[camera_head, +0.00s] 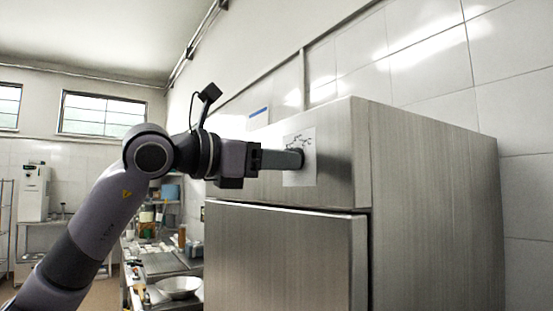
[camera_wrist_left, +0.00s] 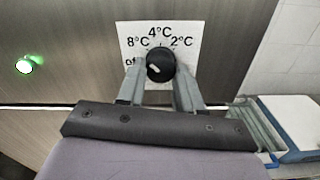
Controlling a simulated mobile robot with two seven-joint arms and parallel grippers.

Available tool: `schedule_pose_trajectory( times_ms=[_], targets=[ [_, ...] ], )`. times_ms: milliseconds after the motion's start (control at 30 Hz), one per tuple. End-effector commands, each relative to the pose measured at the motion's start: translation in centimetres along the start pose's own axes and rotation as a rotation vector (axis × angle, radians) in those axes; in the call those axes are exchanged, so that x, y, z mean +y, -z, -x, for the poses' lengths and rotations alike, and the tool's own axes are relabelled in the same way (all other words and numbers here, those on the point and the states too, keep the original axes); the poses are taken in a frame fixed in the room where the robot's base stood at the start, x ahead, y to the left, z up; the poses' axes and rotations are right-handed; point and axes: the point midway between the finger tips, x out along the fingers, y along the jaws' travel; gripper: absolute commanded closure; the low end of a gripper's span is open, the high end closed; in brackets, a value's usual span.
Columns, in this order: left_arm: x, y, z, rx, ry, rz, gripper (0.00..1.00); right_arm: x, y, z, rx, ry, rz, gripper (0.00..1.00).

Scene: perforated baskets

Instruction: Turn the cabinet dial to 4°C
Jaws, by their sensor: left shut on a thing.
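The black round dial (camera_wrist_left: 160,65) sits on a white label sheet (camera_wrist_left: 190,30) marked with 8°C, 4°C and 2°C, and a partly hidden mark at the left that looks like "off". 4°C is at the top of the arc. A short white mark on the dial's face lies left of and below its centre; its exact setting is hard to tell. The cabinet (camera_head: 290,250) is brushed metal, with the label on its upper front panel. My left gripper (camera_head: 298,158) is shut on the dial, one finger on each side. My right gripper is not in view.
A green indicator light (camera_wrist_left: 25,66) glows on the panel left of the label in the wrist view. A counter with a metal bowl (camera_head: 179,286) stands left of the cabinet. A tiled wall (camera_head: 430,60) is behind the cabinet.

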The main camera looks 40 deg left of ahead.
Motion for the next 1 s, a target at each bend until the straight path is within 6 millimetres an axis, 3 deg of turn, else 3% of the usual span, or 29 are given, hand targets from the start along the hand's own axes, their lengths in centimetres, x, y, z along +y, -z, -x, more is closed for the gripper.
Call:
schedule_pose_trajectory(
  times_ms=[367,1000],
  targets=[
    [0.0,-0.1,0.0,0.000,0.000,-0.125,0.95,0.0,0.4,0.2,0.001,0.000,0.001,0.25],
    [0.2,-0.2,0.1,-0.001,-0.002,-0.629,0.95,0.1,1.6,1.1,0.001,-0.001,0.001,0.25]
  ],
)
